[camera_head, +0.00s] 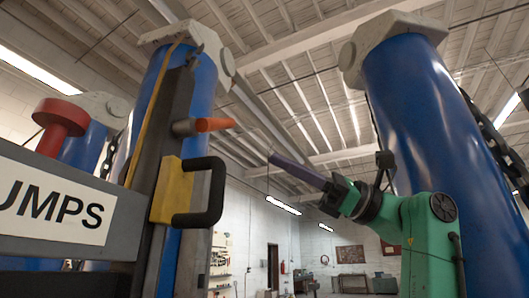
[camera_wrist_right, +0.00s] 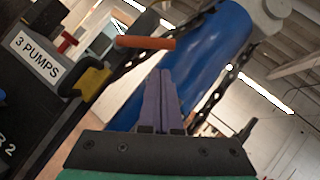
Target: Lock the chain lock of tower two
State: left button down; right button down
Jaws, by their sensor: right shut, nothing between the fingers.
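An orange-tipped lever (camera_head: 205,125) sticks out to the right from a dark upright post in the head view. It shows as an orange bar (camera_wrist_right: 146,43) in the wrist view. I cannot tell for sure that this is the chain lock. Below it, a yellow block (camera_head: 169,190) carries a black U-shaped handle (camera_head: 208,192). My right gripper (camera_head: 272,158) is shut and empty, its purple fingers pointing up and left, apart from the lever and the handle. In the wrist view its fingertips (camera_wrist_right: 160,72) appear below the orange bar. My left gripper is not in view.
Blue cylinders (camera_head: 420,140) with pale caps stand on both sides. Dark chains hang beside them (camera_wrist_right: 235,70). A sign reading 3 PUMPS (camera_wrist_right: 36,55) and a red knob (camera_head: 62,118) are at the left. The space between post and right cylinder is open.

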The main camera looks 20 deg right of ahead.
jog(key=p+x, duration=0.3)
jog(key=x, duration=0.6)
jog(key=shift+w+d+f, duration=0.1)
jog(key=shift+d, duration=0.1)
jog(key=shift+a, duration=0.1)
